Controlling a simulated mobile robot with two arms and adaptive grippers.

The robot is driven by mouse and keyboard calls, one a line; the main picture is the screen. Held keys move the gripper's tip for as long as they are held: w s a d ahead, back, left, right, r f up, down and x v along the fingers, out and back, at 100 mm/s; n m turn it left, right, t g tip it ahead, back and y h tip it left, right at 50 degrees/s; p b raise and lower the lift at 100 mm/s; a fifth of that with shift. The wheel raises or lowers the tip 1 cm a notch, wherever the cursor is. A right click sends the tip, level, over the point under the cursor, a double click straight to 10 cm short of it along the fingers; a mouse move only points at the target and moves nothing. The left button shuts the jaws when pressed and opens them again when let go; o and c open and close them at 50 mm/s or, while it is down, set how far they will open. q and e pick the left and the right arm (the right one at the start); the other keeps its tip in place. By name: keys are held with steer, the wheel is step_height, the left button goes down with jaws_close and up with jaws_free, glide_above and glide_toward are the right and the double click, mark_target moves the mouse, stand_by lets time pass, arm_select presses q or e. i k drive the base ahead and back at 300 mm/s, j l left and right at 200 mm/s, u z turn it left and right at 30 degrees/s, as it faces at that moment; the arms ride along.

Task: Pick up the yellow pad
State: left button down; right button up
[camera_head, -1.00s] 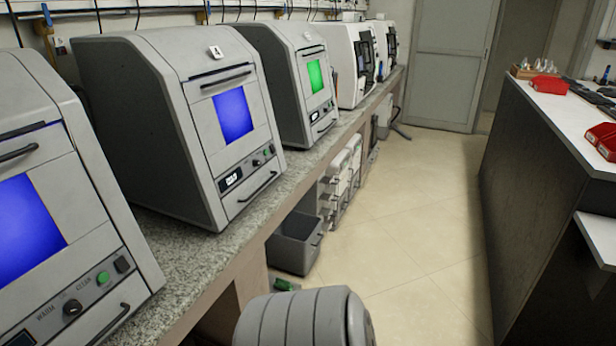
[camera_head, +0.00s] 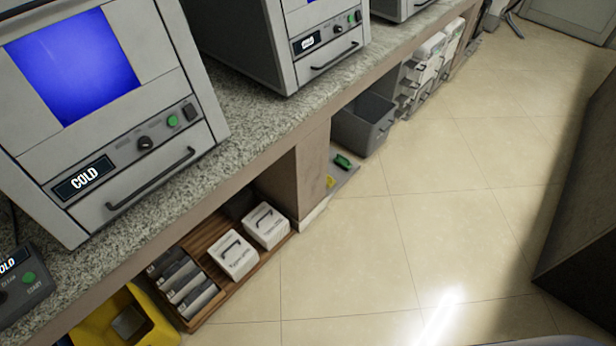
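A small yellow item (camera_head: 330,182), possibly the yellow pad, lies low under the counter, at the left end of a grey strip (camera_head: 345,175) on the floor. It is too small to make out its shape. A green item (camera_head: 343,161) lies on the same strip, just beyond it. Neither of my grippers is in view.
A granite counter (camera_head: 250,118) carries grey machines (camera_head: 165,95). Under it are a yellow bin (camera_head: 95,325), a wooden tray (camera_head: 205,310) with white boxes (camera_head: 233,254), and a grey bin (camera_head: 364,124). A dark cabinet (camera_head: 590,200) stands right. The tiled floor between is clear.

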mark_target(330, 182)
steer(key=z, duration=2)
steer(key=u, duration=2.4)
steer(key=i+l+u, duration=0.15)
steer(key=l+u, duration=0.3)
steer(key=i+l+u, duration=0.1)
steer(key=l+u, duration=1.25)
steer(key=k+l, duration=0.1)
steer(key=l, duration=0.3)
steer(key=k+l+u, duration=0.15)
steer(key=l, duration=0.25)
steer(key=k+l, duration=0.1)
steer(key=l, duration=0.3)
steer(key=k+l+u, duration=0.1)
steer(key=l, duration=0.3)
steer(key=k+l+u, duration=0.1)
steer(key=l, duration=0.25)
steer(key=k+l, duration=0.2)
steer(key=l, duration=0.2)
steer(key=k+l+u, duration=0.15)
steer(key=l, duration=0.2)
